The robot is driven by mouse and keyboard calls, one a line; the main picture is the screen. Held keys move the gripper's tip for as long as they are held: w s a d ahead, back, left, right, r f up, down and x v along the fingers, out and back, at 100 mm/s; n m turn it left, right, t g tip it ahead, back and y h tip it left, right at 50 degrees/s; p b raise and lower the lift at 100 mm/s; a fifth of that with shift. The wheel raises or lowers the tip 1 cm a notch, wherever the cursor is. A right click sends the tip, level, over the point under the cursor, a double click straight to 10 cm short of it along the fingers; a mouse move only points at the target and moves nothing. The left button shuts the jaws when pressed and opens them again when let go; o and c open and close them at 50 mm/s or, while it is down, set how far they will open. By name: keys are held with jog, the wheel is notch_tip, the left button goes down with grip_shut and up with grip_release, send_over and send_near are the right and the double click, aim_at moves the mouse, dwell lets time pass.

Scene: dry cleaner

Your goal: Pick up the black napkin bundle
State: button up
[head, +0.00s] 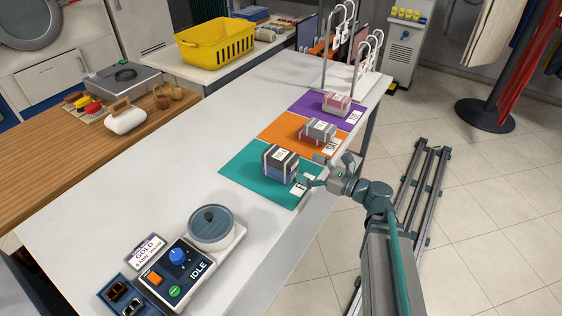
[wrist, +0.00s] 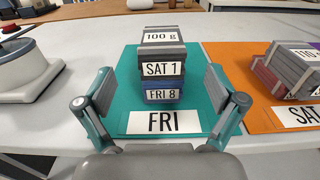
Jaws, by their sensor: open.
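The black napkin bundle (head: 281,157) is dark grey to black, with a pale top label. In the wrist view the bundle (wrist: 162,53) reads "100 g" on top and "SAT 1" in front. It lies on a blue bundle (wrist: 163,92) labelled "FRI 8", on the teal mat (head: 240,172). My gripper (head: 329,174) is open and empty at the mat's front edge, facing the stack. In the wrist view its fingers (wrist: 158,88) stand wide at the left and right, with the stack centred beyond them and no contact visible.
A grey bundle (head: 320,130) on a red one sits on the orange mat (head: 276,132). A pink bundle (head: 337,101) sits on the purple mat (head: 306,103). A "FRI" card (wrist: 162,123) lies before the stack. A round scale-like device (head: 211,224) stands well left; the white table between is clear.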

aim_at(284, 155)
jog(key=p+x, duration=0.1)
jog(key=x, duration=0.8)
jog(key=shift+w+r+p, duration=0.15)
jog(key=shift+p, duration=0.25)
jog(key=c, duration=1.3)
jog(key=shift+o, duration=0.2)
jog(key=shift+r, duration=0.15)
